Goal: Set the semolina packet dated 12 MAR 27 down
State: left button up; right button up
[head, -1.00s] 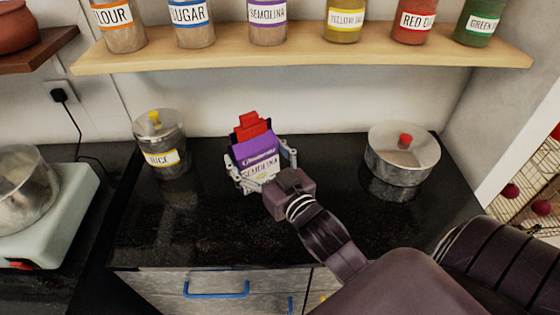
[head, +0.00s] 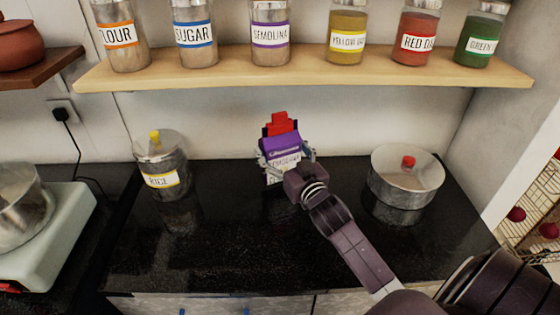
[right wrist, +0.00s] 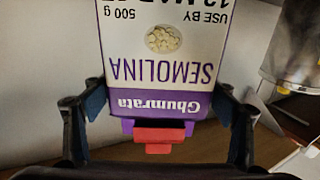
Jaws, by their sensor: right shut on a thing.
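The semolina packet (head: 282,143) is purple and white with a red clip-like top, and it is upright over the black counter in the head view. My right gripper (head: 286,160) is shut on it, with fingers at both sides. In the right wrist view the packet (right wrist: 160,65) appears upside down between the fingers of the gripper (right wrist: 160,105). Its print reads SEMOLINA, 500 g and USE BY; the date starts 12 MAR and its end is cut off. I cannot tell whether its base touches the counter. My left gripper is not in view.
The black counter (head: 230,235) is clear around the packet. A wooden shelf (head: 300,68) with labelled jars runs along the wall above.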

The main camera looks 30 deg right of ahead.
aim_at(284, 164)
notch_tip(284, 164, down, 3)
jog(key=shift+f, duration=0.15)
jog(key=o, duration=1.6)
jog(key=shift+f, duration=0.2)
jog(key=shift+s+r, duration=0.1)
jog(key=shift+r, duration=0.05)
jog(key=s+a+p, duration=0.2)
jog(key=s+p, duration=0.1)
jog(key=s, duration=0.8)
jog(key=shift+s, duration=0.4)
